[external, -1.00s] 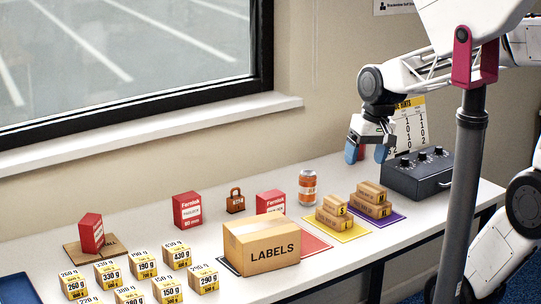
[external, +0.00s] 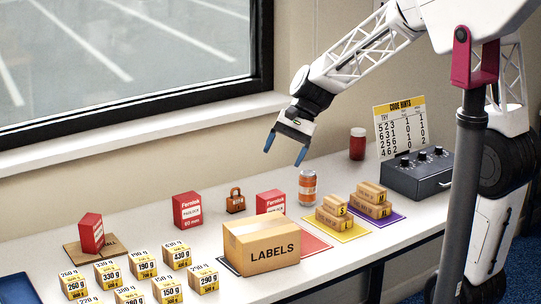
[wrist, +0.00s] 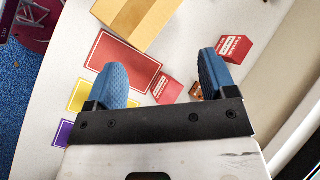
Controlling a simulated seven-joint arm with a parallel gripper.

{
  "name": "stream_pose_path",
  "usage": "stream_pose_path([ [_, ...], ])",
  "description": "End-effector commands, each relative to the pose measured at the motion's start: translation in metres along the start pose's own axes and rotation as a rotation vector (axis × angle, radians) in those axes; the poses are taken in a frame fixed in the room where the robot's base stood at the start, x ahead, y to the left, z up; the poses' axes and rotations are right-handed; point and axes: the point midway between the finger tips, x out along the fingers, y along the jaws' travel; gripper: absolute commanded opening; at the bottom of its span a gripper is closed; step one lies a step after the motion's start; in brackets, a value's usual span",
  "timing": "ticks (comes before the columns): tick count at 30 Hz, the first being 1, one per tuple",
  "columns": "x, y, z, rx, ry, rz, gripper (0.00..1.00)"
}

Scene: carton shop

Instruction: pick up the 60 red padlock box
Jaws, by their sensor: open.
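Three red padlock boxes show in the external view. One stands upright (external: 187,210) near the window wall; its label reads "Fernick", padlock and a size in mm that I cannot read surely. A second red box (external: 270,202) is partly hidden behind the LABELS carton. A third red box (external: 91,233) stands on a flat cardboard piece at the left. My gripper (external: 284,155) is open and empty, high above the table behind the LABELS carton. In the wrist view, one red box (wrist: 168,89) lies between the fingers (wrist: 162,65), well below, and another (wrist: 234,48) sits beyond the right finger.
The LABELS carton (external: 260,246) stands in front. A brown padlock (external: 235,202) sits between two red boxes. A can (external: 307,188), small cartons on yellow (external: 342,234) and purple (external: 391,217) mats, a dark control box (external: 418,175) and a red jar (external: 357,144) are to the right.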

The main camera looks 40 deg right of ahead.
Motion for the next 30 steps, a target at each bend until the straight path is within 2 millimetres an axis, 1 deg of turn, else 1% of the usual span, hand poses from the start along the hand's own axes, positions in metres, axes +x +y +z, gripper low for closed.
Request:
stream_pose_path([
  [1, 0.006, -0.009, -0.008, 0.028, -0.021, -0.011, 0.78],
  [3, 0.013, -0.020, -0.018, 0.072, -0.051, -0.030, 0.78],
  [11, 0.042, -0.063, -0.057, 0.233, -0.163, -0.096, 0.78],
  [15, 0.060, -0.084, -0.079, 0.321, -0.226, -0.128, 0.78],
  [20, 0.081, -0.107, -0.106, 0.420, -0.295, -0.165, 0.78],
  [24, 0.102, -0.125, -0.130, 0.507, -0.357, -0.195, 0.78],
  [30, 0.130, -0.148, -0.163, 0.624, -0.441, -0.235, 0.78],
])
